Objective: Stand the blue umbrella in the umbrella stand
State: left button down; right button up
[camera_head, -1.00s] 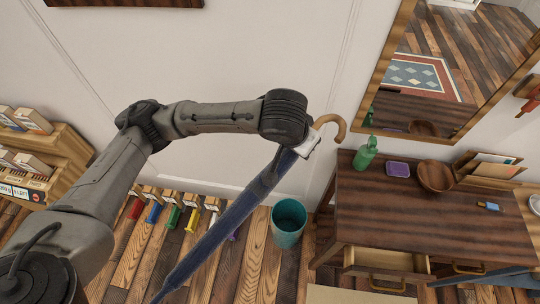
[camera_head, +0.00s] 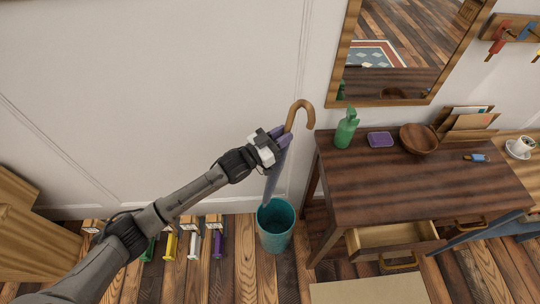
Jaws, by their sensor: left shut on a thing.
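The blue umbrella (camera_head: 274,178) hangs nearly upright, with its curved wooden handle (camera_head: 303,112) at the top. My left gripper (camera_head: 270,145) is shut on it just below the handle. The teal umbrella stand (camera_head: 276,238) is on the floor against the wall, left of the table. The umbrella's lower end meets the stand's opening in the head view. I cannot tell how deep it reaches, or whether it touches the rim. My right gripper is not in view.
A dark wooden table (camera_head: 400,195) with an open drawer (camera_head: 392,236) stands close right of the stand. It holds a green bottle (camera_head: 346,130), a purple box (camera_head: 381,139) and a wooden bowl (camera_head: 418,139). Several coloured items line the floor left of the stand.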

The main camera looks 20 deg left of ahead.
pick_arm(q)
jog(key=a+f+t, duration=0.1)
jog(key=f, duration=0.1)
jog(key=s+f+b, duration=0.1)
jog(key=f, duration=0.1)
jog(key=s+a+f+t, duration=0.1)
jog(key=shift+s+a+f+n+t+b, duration=0.1)
jog(key=shift+a+f+n+t+b, duration=0.2)
jog(key=shift+a+f+n+b, duration=0.1)
jog(key=shift+s+a+f+b, duration=0.1)
jog(key=shift+f+b, duration=0.2)
jog(key=shift+f, duration=0.15)
jog(key=b, duration=0.5)
send_over(270, 180)
jog(key=w, duration=0.2)
jog(key=f, duration=0.5)
jog(key=shift+s+a+f, duration=0.1)
jog(key=shift+a+f, duration=0.2)
jog(key=shift+a, duration=0.1)
jog(key=shift+f+b, duration=4.4)
jog(key=shift+f, duration=1.3)
notch_tip(270, 180, down, 6)
jog(key=b, duration=0.4)
jog(key=shift+r, duration=0.15)
jog(key=shift+f+b, duration=2.25)
jog(key=shift+f, duration=0.4)
